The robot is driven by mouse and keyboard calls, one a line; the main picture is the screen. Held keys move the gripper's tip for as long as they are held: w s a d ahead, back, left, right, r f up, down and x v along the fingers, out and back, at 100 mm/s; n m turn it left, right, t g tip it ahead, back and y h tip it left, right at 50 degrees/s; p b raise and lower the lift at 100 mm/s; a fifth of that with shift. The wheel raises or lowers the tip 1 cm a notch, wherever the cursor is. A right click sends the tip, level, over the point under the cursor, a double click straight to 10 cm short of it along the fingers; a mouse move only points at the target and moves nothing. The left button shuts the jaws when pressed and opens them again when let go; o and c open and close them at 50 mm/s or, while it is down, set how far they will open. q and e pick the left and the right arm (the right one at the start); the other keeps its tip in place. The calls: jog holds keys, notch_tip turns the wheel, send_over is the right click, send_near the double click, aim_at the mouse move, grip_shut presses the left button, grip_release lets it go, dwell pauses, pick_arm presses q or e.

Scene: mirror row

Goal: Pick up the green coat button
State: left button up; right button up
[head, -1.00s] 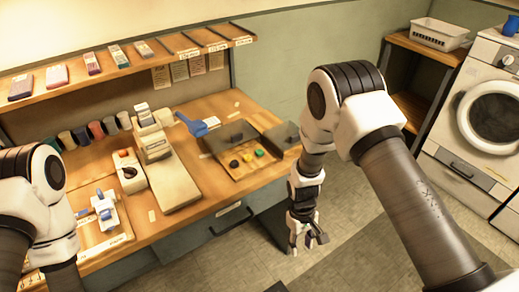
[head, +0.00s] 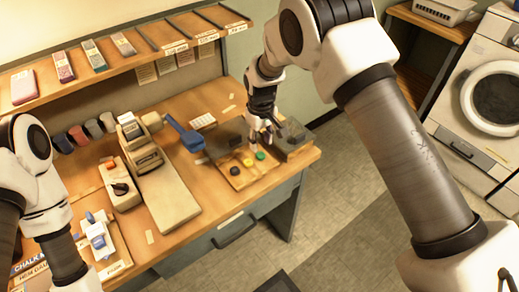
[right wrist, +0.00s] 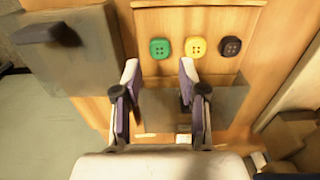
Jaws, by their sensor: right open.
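The green coat button (right wrist: 159,49) lies on a wooden board (head: 244,180) beside a yellow button (right wrist: 195,47) and a black button (right wrist: 231,47). In the head view the green button (head: 260,155) is the one nearest the bench's right end. My right gripper (right wrist: 158,78) is open and empty. In the right wrist view the green button shows just beyond its fingertips, roughly lined up with the gap between them. In the head view the right gripper (head: 262,138) hangs over the board, just behind the green button. My left arm shows at the left; its gripper is out of view.
A dark grey block with a knob (right wrist: 75,50) stands close beside the green button; it also shows in the head view (head: 292,140). A blue-handled tool (head: 185,135) and a beige machine (head: 165,185) stand to the left on the bench.

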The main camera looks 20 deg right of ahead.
aim_at(261, 154)
jog(key=shift+s+f+p, duration=0.2)
jog(key=shift+f+p, duration=0.15)
jog(key=shift+f, duration=0.3)
jog(key=shift+s+f+p, duration=0.15)
jog(key=shift+f+p, duration=0.15)
jog(key=shift+f, duration=0.3)
jog(key=f, duration=0.1)
jog(key=w+f, duration=0.1)
jog(key=f, duration=0.1)
jog(key=shift+s+r, duration=0.2)
jog(key=c, duration=0.5)
jog(key=shift+c, duration=0.2)
